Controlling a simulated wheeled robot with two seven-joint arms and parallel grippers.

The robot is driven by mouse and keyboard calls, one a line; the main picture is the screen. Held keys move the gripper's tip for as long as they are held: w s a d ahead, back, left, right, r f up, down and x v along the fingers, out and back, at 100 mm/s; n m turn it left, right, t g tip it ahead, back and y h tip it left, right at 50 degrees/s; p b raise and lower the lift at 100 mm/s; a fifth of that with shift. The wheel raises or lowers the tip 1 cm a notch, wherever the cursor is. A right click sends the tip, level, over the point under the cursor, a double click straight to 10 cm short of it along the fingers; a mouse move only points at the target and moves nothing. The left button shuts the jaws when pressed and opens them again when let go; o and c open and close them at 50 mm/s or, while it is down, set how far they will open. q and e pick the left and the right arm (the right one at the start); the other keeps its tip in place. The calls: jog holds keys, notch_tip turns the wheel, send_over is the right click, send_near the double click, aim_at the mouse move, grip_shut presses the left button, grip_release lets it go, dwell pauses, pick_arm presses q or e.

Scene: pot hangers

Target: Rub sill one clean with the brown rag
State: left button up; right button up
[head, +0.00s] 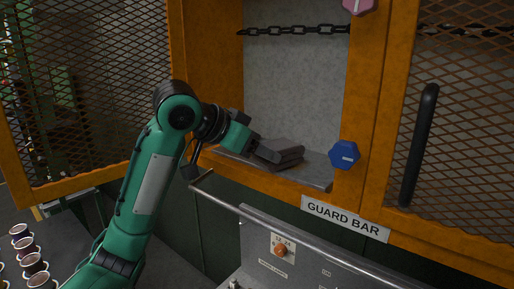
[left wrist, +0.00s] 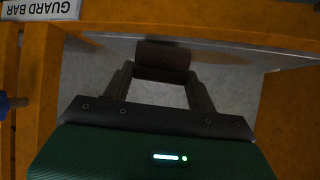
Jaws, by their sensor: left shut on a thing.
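My left gripper (head: 268,150) reaches into the orange-framed opening and is shut on the brown rag (head: 286,152), a dark grey-brown folded pad. The rag is low over the grey sill (head: 318,174) and appears to touch it. No number shows on the sill, and the part under the rag and gripper is hidden. My right gripper is not in view.
Orange posts and mesh doors flank the opening; a black handle (head: 419,145) is on the right door. A metal guard bar (head: 280,233) runs in front, below the sill. A chain (head: 292,31) hangs above. Cups (head: 24,247) stand lower left.

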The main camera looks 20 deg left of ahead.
pick_arm(q)
jog(key=shift+s+a+r, duration=0.1)
jog(key=shift+s, duration=0.15)
jog(key=shift+w+f, duration=0.1)
jog(key=shift+f, duration=0.1)
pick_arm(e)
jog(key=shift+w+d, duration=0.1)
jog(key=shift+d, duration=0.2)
pick_arm(q)
jog(key=shift+f, duration=0.4)
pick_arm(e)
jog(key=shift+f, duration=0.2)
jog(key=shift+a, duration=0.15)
